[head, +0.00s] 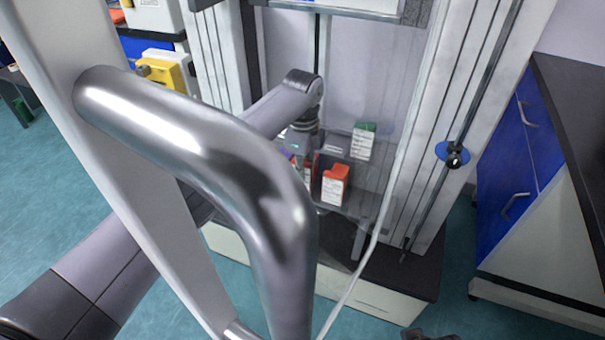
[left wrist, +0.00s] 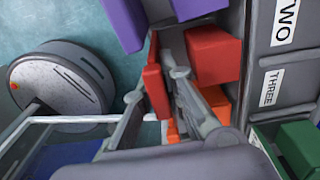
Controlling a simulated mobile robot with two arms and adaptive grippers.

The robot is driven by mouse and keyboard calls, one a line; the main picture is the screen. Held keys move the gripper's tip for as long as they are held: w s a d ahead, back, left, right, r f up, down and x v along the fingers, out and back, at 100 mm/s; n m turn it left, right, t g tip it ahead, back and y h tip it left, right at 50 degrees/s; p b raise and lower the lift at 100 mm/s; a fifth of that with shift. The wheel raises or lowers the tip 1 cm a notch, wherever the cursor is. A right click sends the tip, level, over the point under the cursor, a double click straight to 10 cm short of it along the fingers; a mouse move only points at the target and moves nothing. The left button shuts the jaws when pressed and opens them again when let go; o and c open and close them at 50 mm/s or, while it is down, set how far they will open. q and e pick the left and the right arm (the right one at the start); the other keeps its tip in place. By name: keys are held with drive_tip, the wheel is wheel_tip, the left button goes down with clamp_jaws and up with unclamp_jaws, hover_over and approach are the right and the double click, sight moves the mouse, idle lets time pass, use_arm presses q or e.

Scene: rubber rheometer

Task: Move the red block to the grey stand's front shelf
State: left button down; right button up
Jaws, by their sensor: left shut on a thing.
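My left gripper (left wrist: 160,85) is shut on a narrow red block (left wrist: 155,92), seen between its fingers in the left wrist view. A second, larger red block (left wrist: 213,54) sits just right of the fingers. A grey stand (left wrist: 258,45) with labels TWO and THREE runs down the right of that view. In the head view the left arm reaches behind the clear panel, and its gripper (head: 307,150) points down among the coloured blocks. A red block (head: 309,167) shows partly there, left of an orange-red box (head: 335,186).
A green-topped box (head: 363,141) stands behind the orange-red one. Purple blocks (left wrist: 123,22) and a green block (left wrist: 302,148) are close by in the wrist view. A thick metal handle (head: 215,150) crosses the head view. A blue cabinet (head: 515,160) stands right.

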use_arm(q)
drive_tip(key=shift+f, duration=0.4)
use_arm(e)
drive_tip(key=shift+r, duration=0.3)
use_arm(q)
drive_tip(key=shift+f, duration=0.1)
drive_tip(key=c, duration=1.7)
unclamp_jaws()
use_arm(e)
drive_tip(key=shift+r, duration=0.1)
